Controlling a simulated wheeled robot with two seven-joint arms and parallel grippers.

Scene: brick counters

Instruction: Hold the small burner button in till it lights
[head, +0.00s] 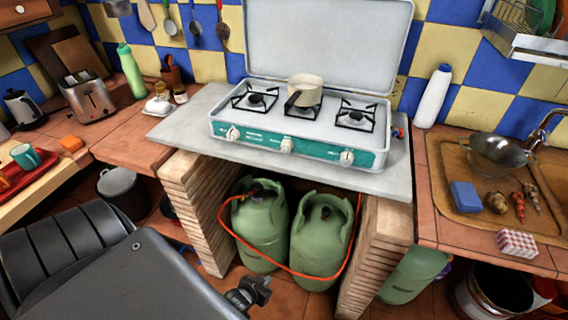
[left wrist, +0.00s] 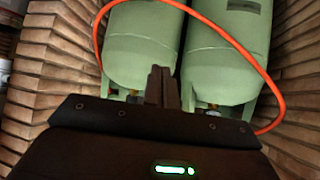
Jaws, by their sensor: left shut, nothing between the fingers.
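The white camping stove (head: 300,125) has three burners, its lid raised against the wall. Its teal front panel (head: 318,150) carries a left knob (head: 233,133), a middle knob (head: 287,146) and a right knob (head: 347,157). I cannot make out a separate small button or any flame. My right gripper is out of view.
Two green gas bottles (head: 262,228) with an orange hose (head: 290,272) stand under the slab (head: 190,120), between brick pillars (head: 375,245). A toaster (head: 90,100) is left; a white bottle (head: 433,97) and wooden board (head: 462,200) are right. The slab's front edge is clear.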

